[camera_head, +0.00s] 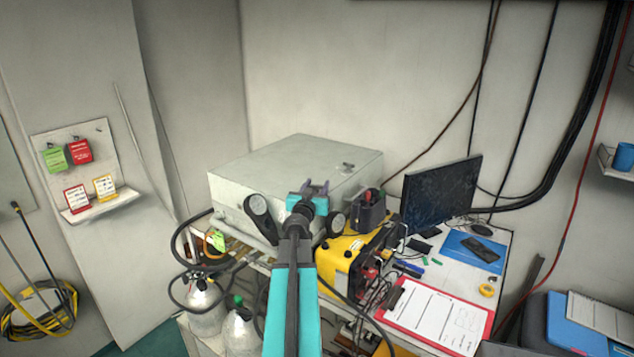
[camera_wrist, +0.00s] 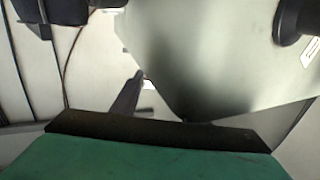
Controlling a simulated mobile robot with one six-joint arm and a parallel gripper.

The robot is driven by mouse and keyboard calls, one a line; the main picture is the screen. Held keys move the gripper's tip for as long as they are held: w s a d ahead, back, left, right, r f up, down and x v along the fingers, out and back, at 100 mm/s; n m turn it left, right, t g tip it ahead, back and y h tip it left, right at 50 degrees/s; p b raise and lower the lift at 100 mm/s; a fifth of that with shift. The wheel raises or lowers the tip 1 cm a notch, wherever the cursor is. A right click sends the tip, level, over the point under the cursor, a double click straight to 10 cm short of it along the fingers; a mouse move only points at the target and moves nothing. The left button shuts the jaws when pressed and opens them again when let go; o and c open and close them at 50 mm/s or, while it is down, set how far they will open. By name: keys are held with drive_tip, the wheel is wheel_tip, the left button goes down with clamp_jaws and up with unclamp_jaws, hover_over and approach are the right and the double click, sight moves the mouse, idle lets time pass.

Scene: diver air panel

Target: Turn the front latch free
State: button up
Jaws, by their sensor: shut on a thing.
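A closed grey panel box (camera_head: 270,170) stands on the bench, with dark round knobs (camera_head: 258,207) on its front. My gripper (camera_head: 315,187) is at the box's front face, near the middle and between the knobs. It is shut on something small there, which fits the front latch. My gripper and arm hide the latch, so its turn angle cannot be told. A small dark fitting (camera_head: 346,166) shows on the lid. In the wrist view a grey box surface (camera_wrist: 200,55) fills the middle, with a dark knob (camera_wrist: 298,20) at upper right.
A yellow unit (camera_head: 335,262) with cables sits just right of my arm. A monitor (camera_head: 440,190) and a red clipboard (camera_head: 436,315) are farther right. Gas cylinders (camera_head: 203,305) and hoses stand below left. A tag board (camera_head: 75,150) hangs on the left wall.

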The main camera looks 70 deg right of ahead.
drive_tip(key=shift+s+d+r+n+t+b, duration=0.1)
drive_tip(key=shift+n+t+b, duration=0.35)
drive_tip(key=shift+n+t, duration=0.6)
drive_tip(key=n+t+y+b, duration=0.1)
drive_tip(key=t+b, duration=0.1)
drive_tip(key=b, duration=0.1)
drive_tip(key=shift+t, duration=0.25)
drive_tip(key=n+t+y+b, duration=0.1)
drive_tip(key=t+b, duration=0.1)
drive_tip(key=b, duration=0.4)
drive_tip(key=n+t+y+b, duration=0.1)
drive_tip(key=n+t+b, duration=0.1)
drive_tip(key=b, duration=0.5)
drive_tip(key=shift+f, duration=0.2)
drive_tip(key=n+t+y+b, duration=0.2)
drive_tip(key=t+y+b, duration=0.1)
drive_tip(key=b, duration=0.6)
drive_tip(key=shift+n, duration=0.25)
drive_tip(key=n+t+y+b, duration=0.2)
drive_tip(key=n+y+b, duration=0.1)
drive_tip(key=b, duration=0.3)
drive_tip(key=shift+f+t+y+b, duration=0.1)
drive_tip(key=shift+t+y+b, duration=0.25)
drive_tip(key=shift+y, duration=0.25)
drive_tip(key=shift+n+t+y+b, duration=0.25)
drive_tip(key=shift+n+y+b, duration=0.35)
drive_tip(key=shift+y+b, duration=0.25)
drive_tip(key=shift+n+y+b, duration=0.4)
drive_tip(key=shift+n+y, duration=0.1)
drive_tip(key=shift+y, duration=0.25)
